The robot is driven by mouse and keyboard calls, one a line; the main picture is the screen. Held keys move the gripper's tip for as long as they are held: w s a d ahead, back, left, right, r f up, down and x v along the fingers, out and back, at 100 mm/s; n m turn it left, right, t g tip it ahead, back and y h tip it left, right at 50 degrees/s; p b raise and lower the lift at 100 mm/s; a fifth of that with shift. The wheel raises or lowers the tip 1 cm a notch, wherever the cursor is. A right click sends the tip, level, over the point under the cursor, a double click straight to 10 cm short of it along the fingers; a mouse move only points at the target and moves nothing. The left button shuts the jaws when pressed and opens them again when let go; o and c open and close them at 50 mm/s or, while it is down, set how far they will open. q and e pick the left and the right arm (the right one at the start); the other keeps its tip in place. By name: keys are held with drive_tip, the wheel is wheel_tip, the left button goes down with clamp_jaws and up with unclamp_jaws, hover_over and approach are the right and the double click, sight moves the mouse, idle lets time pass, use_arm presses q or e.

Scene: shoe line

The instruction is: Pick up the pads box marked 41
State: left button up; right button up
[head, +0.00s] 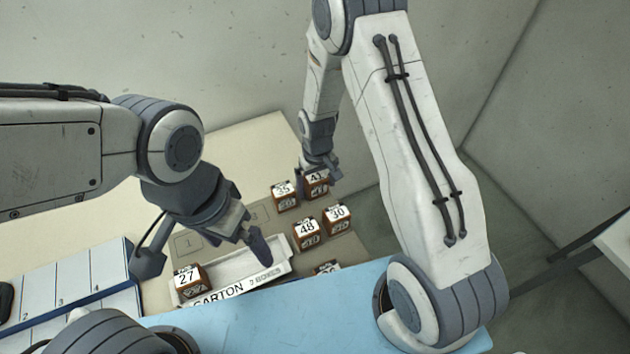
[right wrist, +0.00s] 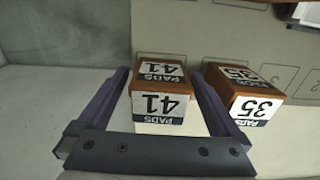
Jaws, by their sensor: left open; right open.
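The pads box marked 41 (right wrist: 160,104) is brown with a white label, and its number reads upside down in the right wrist view. My right gripper (right wrist: 160,76) is open, with one finger on each side of this box; I cannot tell whether either finger touches it. In the head view the same box (head: 316,183) sits at the back of the mat, partly covered by my right gripper (head: 322,172). My left gripper (head: 262,245) is open over the white carton, away from box 41.
A box marked 35 (right wrist: 251,95) stands close beside box 41. Boxes marked 48 (head: 306,232) and 30 (head: 337,218) are nearer the front.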

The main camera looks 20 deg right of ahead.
drive_tip(key=shift+f, duration=0.2)
drive_tip(key=c, duration=1.4)
